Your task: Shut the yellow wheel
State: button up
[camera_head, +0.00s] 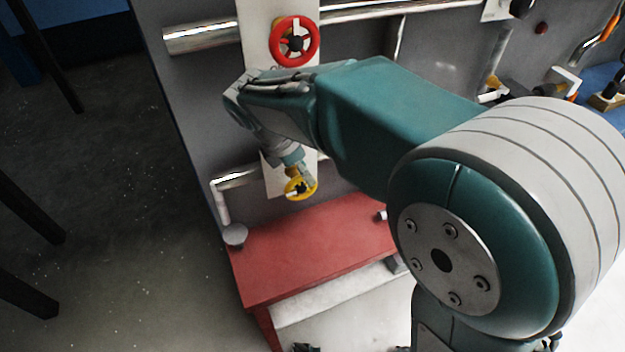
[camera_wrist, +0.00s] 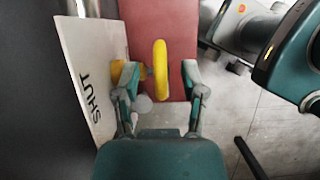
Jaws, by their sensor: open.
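The yellow wheel (camera_head: 308,187) is low on the grey panel, just above the red bench, and partly hidden by my gripper in the head view. In the wrist view the yellow wheel (camera_wrist: 160,62) shows edge-on as an upright ring, with a yellow hub part to its left. My gripper (camera_wrist: 160,78) is open, with one finger on each side of the wheel. The left finger is close to the hub side, and a gap shows between the rim and the right finger. I cannot tell whether a finger touches it.
A white plate (camera_wrist: 88,75) marked SHUT stands left of the left finger. A red wheel (camera_head: 274,45) is higher on the panel. The red bench (camera_head: 330,245) lies below, and a metal pipe (camera_head: 222,205) runs left of the yellow wheel.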

aim_at(312, 192)
jog(key=x, duration=0.4)
jog(key=shift+w+f, duration=0.15)
jog(key=shift+f, duration=0.3)
grip_shut()
